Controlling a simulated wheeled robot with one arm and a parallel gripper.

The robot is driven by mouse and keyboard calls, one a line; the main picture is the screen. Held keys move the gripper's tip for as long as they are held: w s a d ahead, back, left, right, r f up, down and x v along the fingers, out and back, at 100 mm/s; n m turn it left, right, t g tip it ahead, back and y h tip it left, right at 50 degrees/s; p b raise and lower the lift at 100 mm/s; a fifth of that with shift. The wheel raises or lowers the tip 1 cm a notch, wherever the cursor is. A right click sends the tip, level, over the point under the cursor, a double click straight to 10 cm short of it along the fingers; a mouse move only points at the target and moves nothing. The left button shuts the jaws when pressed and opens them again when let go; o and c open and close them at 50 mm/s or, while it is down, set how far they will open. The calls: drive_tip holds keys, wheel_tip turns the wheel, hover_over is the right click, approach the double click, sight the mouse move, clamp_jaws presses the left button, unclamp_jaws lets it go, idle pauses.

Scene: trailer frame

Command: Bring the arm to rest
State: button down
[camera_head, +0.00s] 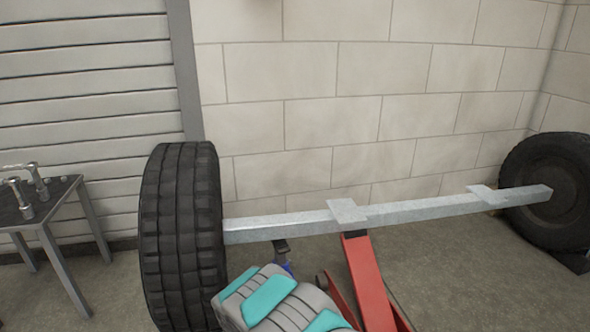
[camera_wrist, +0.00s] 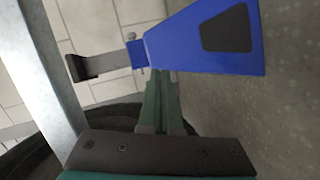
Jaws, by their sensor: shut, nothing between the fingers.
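My gripper (camera_wrist: 156,75) shows in the wrist view with its green fingers together and nothing between them. The fingertips end by a blue stand (camera_wrist: 185,45) with a dark panel and a black pad on a stem. I cannot tell whether they touch it. The pad appears right at the edge of the grey axle beam (camera_wrist: 50,70); contact is unclear. In the head view my grey and teal arm (camera_head: 275,300) reaches in from the bottom, below the beam (camera_head: 410,207). It hides my gripper and most of the blue stand (camera_head: 283,267).
A large tyre (camera_head: 180,235) stands at the beam's left end, another (camera_head: 553,185) at its right end. A red jack (camera_head: 366,275) stands under the beam, right of my arm. A metal table (camera_head: 52,205) with metal parts is at far left. A block wall closes the back.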

drive_tip(key=s+d+r+m+g+h, duration=0.2)
drive_tip(key=s+d+r+m+g, duration=0.65)
drive_tip(key=d+r, duration=0.45)
drive_tip(key=s+d+r+m+g, duration=0.25)
drive_tip(key=s+r, duration=0.35)
drive_tip(key=s, duration=0.8)
drive_tip(key=s+d+r+m+g+y, duration=0.1)
drive_tip(key=s+d+r+m+g, duration=0.3)
drive_tip(key=s, duration=0.9)
drive_tip(key=s+d+r+m+g, duration=0.15)
drive_tip(key=s+r, duration=0.55)
drive_tip(key=s, duration=0.7)
wheel_tip(320, 180, up, 11)
drive_tip(key=p, duration=1.2)
drive_tip(key=shift+w+a+r, duration=0.2)
drive_tip(key=shift+w+a, duration=0.05)
drive_tip(key=shift+a, duration=0.15)
drive_tip(key=shift+n+g, duration=0.25)
